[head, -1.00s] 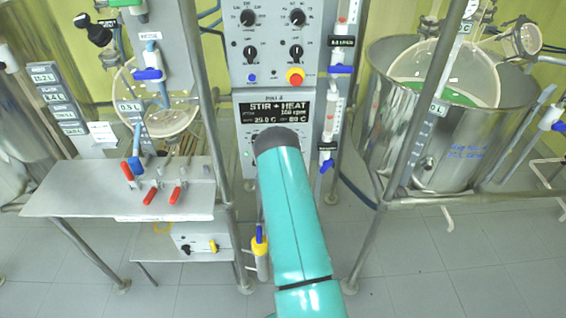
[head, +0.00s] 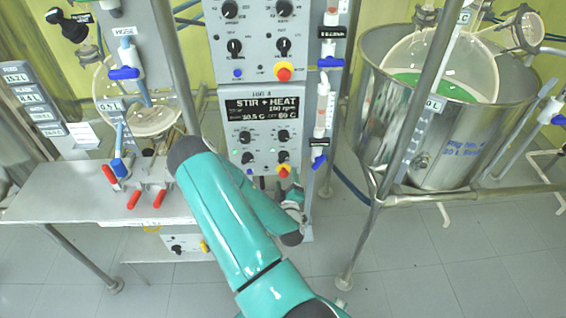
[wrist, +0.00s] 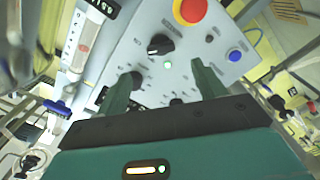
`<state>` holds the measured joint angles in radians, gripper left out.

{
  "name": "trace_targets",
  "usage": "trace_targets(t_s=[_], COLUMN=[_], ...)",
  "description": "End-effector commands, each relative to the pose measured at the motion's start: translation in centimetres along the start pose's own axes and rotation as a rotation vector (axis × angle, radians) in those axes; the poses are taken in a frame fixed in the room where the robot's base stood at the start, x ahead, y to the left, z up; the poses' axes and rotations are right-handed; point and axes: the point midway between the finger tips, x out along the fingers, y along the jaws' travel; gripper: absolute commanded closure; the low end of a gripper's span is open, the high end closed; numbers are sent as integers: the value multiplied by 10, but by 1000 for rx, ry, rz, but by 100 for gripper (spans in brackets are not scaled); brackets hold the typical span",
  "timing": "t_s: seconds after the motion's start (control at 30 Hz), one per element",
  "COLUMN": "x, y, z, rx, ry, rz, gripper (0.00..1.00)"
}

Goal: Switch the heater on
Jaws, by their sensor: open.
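The lower control panel (head: 262,112) in the head view has a dark display (head: 262,107) reading "STIR + HEAT". Several black knobs sit below it, with a red button (head: 284,171) and a blue button at the bottom. My gripper (head: 291,190) is just in front of the panel's lower right part, partly hidden by my arm. In the wrist view my gripper (wrist: 165,72) is open and empty, its fingers pointing at the panel face (wrist: 190,48). A black knob (wrist: 160,45) and a lit green lamp lie beyond the gap. The fingers partly cover other knobs. Labels are unreadable.
An upper panel (head: 232,42) has its own knobs and a red button. Tubes with blue valves (head: 318,160) run along the panel's right side. A steel bench (head: 80,203) with red-handled clamps stands left. A steel vessel (head: 440,130) and frame posts stand right.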

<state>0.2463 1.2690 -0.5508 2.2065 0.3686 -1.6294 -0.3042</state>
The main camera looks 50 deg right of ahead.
Motion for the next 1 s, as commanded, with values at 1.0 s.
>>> trace_targets(t_s=[1.0], x=[94], y=[-2], z=[-2], rx=[1], ry=[3], rz=[-3], gripper=[62])
